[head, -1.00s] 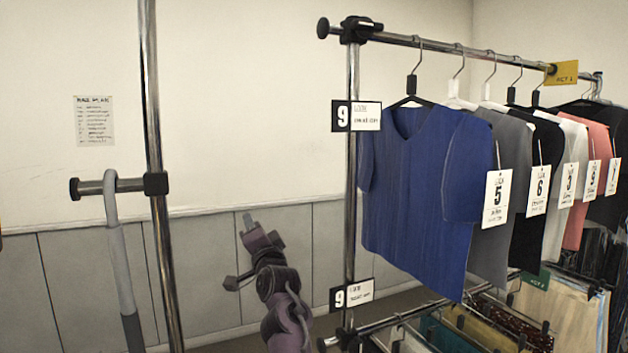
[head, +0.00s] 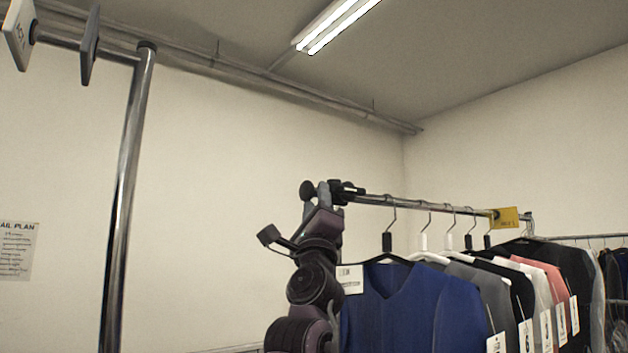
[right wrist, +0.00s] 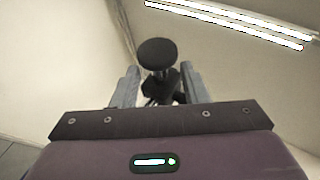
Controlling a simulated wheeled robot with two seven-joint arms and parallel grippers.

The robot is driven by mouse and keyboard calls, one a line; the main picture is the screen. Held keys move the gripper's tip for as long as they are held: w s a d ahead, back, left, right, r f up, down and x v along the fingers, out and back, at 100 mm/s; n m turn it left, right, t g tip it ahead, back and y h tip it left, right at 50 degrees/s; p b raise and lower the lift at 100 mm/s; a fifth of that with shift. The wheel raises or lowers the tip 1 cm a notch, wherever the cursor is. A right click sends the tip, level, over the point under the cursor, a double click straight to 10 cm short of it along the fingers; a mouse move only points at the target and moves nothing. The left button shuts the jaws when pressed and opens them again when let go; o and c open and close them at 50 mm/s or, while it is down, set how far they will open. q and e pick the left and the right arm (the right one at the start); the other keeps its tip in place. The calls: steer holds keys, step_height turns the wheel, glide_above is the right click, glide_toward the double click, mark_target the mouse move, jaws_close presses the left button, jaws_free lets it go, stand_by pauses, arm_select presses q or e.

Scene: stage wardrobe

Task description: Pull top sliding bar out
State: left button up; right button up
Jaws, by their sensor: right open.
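The top sliding bar (head: 372,200) is a chrome rail at the upper part of the clothes rack, with a round black end knob (head: 307,190) at its left end. In the right wrist view the knob (right wrist: 157,53) shows between and just beyond the fingertips. My right gripper (head: 318,196) is raised at this bar end, its grey fingers around the bar just behind the knob or beside it; I cannot tell if they touch. In the right wrist view the gripper (right wrist: 159,75) is open, one finger on each side. My left gripper is not in view.
A blue shirt (head: 415,310) and several other tagged garments hang from the bar, close right of my right arm. A yellow sign (head: 505,217) sits farther along it. A chrome post (head: 125,200) stands at left. The space between post and arm is clear.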

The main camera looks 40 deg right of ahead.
steer(key=p+x, duration=0.2)
steer(key=x, duration=0.2)
steer(key=shift+r, duration=0.2)
steer(key=shift+w+d+r+p, duration=0.2)
steer(key=shift+p, duration=0.15)
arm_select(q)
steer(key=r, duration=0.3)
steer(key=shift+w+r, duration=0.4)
arm_select(e)
steer(key=shift+w, duration=0.1)
jaws_close()
